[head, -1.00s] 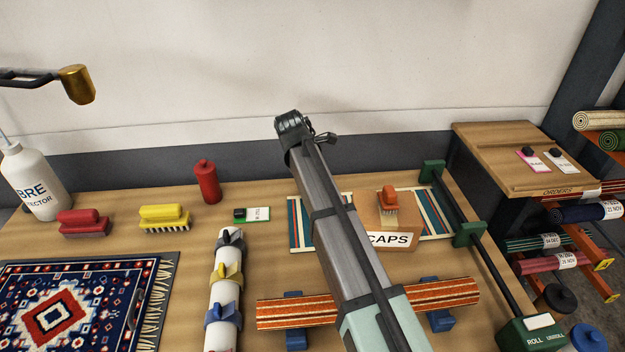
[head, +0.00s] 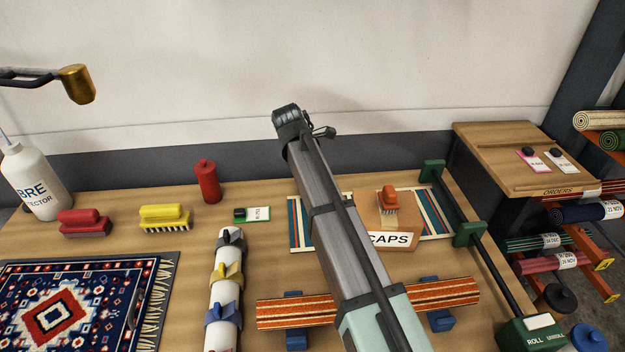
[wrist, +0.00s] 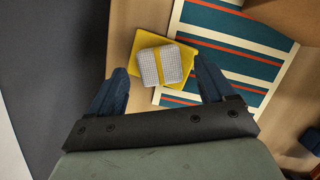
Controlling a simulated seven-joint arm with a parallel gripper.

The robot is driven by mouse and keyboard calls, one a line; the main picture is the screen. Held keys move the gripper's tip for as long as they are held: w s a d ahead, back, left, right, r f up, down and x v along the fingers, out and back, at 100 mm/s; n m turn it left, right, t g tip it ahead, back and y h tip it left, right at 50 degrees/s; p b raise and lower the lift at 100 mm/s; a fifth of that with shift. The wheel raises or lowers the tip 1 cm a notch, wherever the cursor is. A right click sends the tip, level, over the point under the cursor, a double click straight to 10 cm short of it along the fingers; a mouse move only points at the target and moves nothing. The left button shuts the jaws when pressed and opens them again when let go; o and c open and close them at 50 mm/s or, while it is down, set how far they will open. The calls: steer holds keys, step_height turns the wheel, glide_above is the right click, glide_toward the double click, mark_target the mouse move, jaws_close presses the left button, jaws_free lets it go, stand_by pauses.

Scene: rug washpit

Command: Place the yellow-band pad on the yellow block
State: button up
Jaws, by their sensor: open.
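The yellow-band pad (wrist: 165,65), a light grey ribbed square with a yellow stripe across it, shows in the wrist view over the flat yellow block (wrist: 195,50). The block's yellow surface shows around the pad, which sits turned relative to it. The pad appears to rest on the block, though the top-down view makes contact hard to confirm. My gripper (wrist: 163,85) is open, one dark blue finger on each side of the pad, with visible gaps. In the head view, pad, block and fingertips cannot be made out; my arm covers part of the table.
A striped teal and cream rug (wrist: 225,45) lies right beside the yellow block. In the head view, a box marked CAPS (head: 400,239) with an orange brush (head: 388,200), an orange striped roll (head: 440,296) and a white post with clips (head: 225,300) stand close to my arm.

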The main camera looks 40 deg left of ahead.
steer(key=v, duration=1)
steer(key=shift+a, duration=0.1)
